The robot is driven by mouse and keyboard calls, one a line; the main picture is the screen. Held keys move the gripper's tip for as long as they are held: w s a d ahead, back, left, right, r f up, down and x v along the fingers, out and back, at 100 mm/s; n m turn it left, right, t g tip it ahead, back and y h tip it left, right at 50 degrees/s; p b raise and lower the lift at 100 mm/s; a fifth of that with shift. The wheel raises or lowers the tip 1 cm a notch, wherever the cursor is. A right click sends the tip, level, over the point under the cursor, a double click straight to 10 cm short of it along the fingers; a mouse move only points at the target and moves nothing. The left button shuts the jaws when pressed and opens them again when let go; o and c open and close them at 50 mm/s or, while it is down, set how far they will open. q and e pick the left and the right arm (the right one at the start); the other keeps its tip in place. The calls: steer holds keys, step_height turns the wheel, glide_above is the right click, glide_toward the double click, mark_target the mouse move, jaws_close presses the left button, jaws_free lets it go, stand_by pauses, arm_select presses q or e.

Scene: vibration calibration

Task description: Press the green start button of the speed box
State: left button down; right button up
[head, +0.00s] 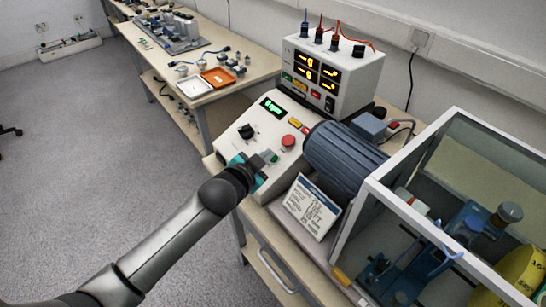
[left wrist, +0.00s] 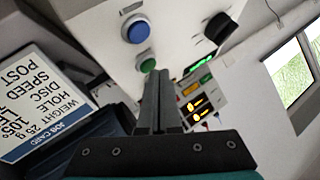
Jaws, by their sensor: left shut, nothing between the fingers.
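The speed box (head: 228,140) is a white sloped box with a green-lit display (head: 272,107), a black knob (head: 246,131) and a red button (head: 288,141). In the left wrist view the green start button (left wrist: 148,65) shows just left of my fingertips, below a larger blue button (left wrist: 136,28). My left gripper (head: 268,155) is shut and empty, over the box's lower front panel. Its fingers also show in the left wrist view (left wrist: 160,74), pointing at the panel close to the green button. I cannot tell whether they touch it. My right gripper is not in view.
A blue-grey motor (head: 345,158) and a job card (head: 312,207) sit right of the panel. A clear-walled, white-framed enclosure (head: 400,205) stands farther right. A white instrument with yellow readouts (head: 340,85) is behind. Open floor lies to the left.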

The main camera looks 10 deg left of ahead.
arm_select(q)
steer(key=shift+w+d+f, duration=0.1)
steer(key=shift+f, duration=0.3)
stand_by(0.8)
steer(key=shift+s+a+r+p, duration=0.15)
steer(key=shift+r+p, duration=0.25)
steer(key=shift+p, duration=0.05)
steer(key=shift+s+a+r+p, duration=0.1)
steer(key=shift+r+p, duration=0.25)
steer(key=shift+p, duration=0.1)
steer(key=r+p, duration=0.1)
steer(key=p, duration=0.1)
steer(key=s+a+r+p, duration=0.1)
steer(key=r+p, duration=0.2)
steer(key=shift+s+a+r+p, duration=0.15)
steer(key=shift+s+r+p, duration=0.15)
steer(key=shift+s+p, duration=0.1)
stand_by(0.4)
